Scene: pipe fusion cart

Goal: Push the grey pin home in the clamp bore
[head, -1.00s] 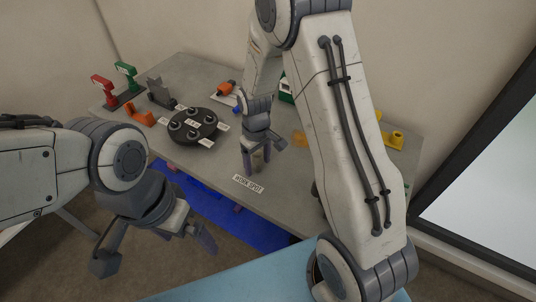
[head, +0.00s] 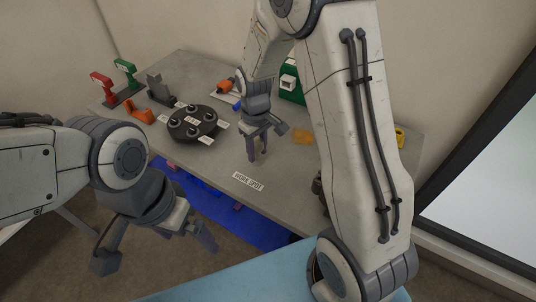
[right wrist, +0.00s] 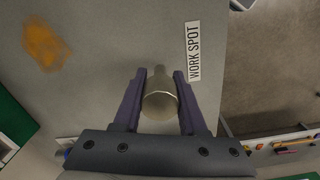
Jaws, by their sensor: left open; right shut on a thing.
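My right gripper (head: 260,148) is over the bench, just behind the WORK SPOT label (head: 248,182). In the right wrist view, its fingers (right wrist: 160,100) are shut on a short grey-beige cylinder (right wrist: 160,98) with a pale rim line. I cannot tell whether this is the grey pin, and no clamp bore can be made out. The label also shows to the right of the fingers in the right wrist view (right wrist: 193,52). My left gripper (head: 155,248) is open and empty, in front of the bench and away from it.
A round black turntable (head: 193,124) with several cups stands left of my right gripper. Red (head: 102,86) and green (head: 125,70) stands, a grey block (head: 160,90) and an orange bracket (head: 138,113) are at the back left. A green box (head: 291,86) is behind my right arm.

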